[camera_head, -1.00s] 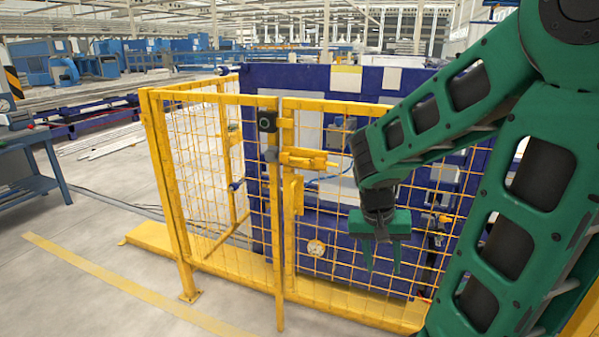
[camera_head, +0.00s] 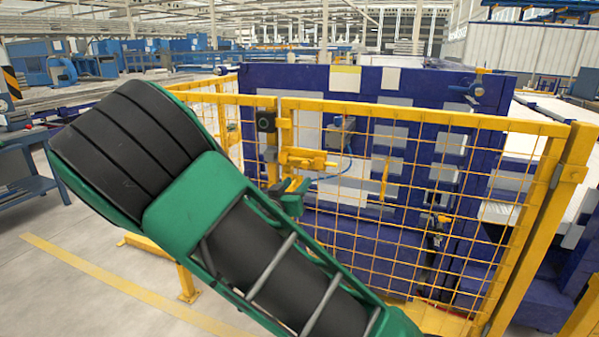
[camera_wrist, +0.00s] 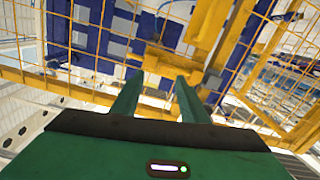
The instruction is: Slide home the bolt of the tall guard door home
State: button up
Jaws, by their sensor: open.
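The tall guard door (camera_head: 400,115) is a yellow mesh panel, standing in line with the fence beside it. Its yellow bolt (camera_head: 308,159) lies level at the door's left edge, near a dark square box (camera_head: 266,121) on the post. My gripper (camera_head: 291,192) is green, just below the bolt in the head view, with my arm in front of its lower left. In the wrist view its two fingers (camera_wrist: 157,88) are apart with nothing between them. A yellow fitting (camera_wrist: 172,64) lies just beyond the fingertips; I cannot tell whether they touch it.
A large blue machine (camera_head: 350,80) stands close behind the mesh. A yellow corner post (camera_head: 540,225) bounds the door side at right. My arm hides much of the left fence. Open floor (camera_head: 80,285) with a yellow line lies at lower left, near a blue bench (camera_head: 30,175).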

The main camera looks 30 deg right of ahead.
aim_at(304, 167)
jog(key=shift+t, duration=0.4)
jog(key=x, duration=1)
jog(key=shift+w+a+r, duration=0.2)
jog(key=shift+w+r, duration=0.1)
jog(key=shift+w, duration=0.25)
jog(key=shift+c, duration=0.6)
grip_shut()
jog(key=shift+w+a, duration=0.95)
jog(key=shift+w, duration=0.25)
jog(key=shift+w+a, duration=1)
jog(key=shift+w, duration=0.2)
